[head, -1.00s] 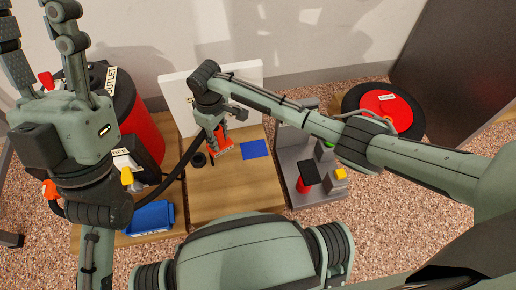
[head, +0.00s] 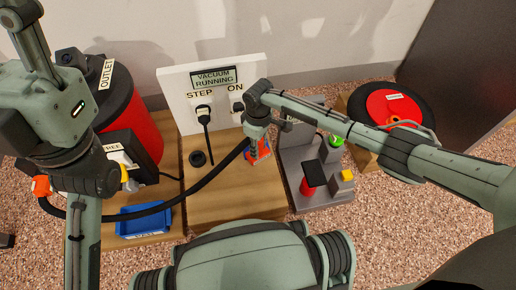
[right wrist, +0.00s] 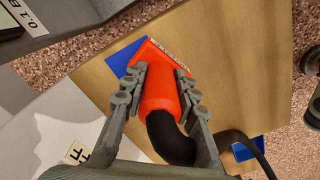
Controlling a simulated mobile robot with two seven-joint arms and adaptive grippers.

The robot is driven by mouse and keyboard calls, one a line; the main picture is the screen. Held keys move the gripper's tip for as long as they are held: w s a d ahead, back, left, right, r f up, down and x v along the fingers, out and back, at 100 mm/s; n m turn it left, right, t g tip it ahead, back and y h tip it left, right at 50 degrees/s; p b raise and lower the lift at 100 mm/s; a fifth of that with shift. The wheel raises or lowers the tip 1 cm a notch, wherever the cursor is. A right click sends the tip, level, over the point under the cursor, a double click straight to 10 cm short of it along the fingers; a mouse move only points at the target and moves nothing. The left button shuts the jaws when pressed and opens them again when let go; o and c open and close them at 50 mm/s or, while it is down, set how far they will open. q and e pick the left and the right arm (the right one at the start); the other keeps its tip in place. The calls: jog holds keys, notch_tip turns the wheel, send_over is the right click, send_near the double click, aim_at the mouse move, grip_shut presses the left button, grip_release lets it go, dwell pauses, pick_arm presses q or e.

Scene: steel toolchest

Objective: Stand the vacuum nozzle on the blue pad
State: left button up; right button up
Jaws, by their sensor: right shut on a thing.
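The orange-red vacuum nozzle (head: 262,149) is in my right gripper (head: 259,152), which is shut around it above the wooden board. In the right wrist view the nozzle (right wrist: 160,88) sits between the two fingers (right wrist: 161,95), its wide labelled mouth over or against the blue pad (right wrist: 121,54). The pad shows past the mouth; whether they touch I cannot tell. In the head view the gripper and nozzle hide most of the pad. A black hose (head: 205,180) runs from the nozzle leftward.
A white panel (head: 180,85) reading VACUUM RUNNING stands behind the board (head: 215,200). A red drum (head: 140,125) and blue tray (head: 143,221) are left. A grey fixture (head: 325,195) and red-black reel (head: 395,105) are right.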

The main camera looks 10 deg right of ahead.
jog(key=shift+r, duration=0.15)
jog(key=shift+f, duration=0.2)
jog(key=o, duration=1.1)
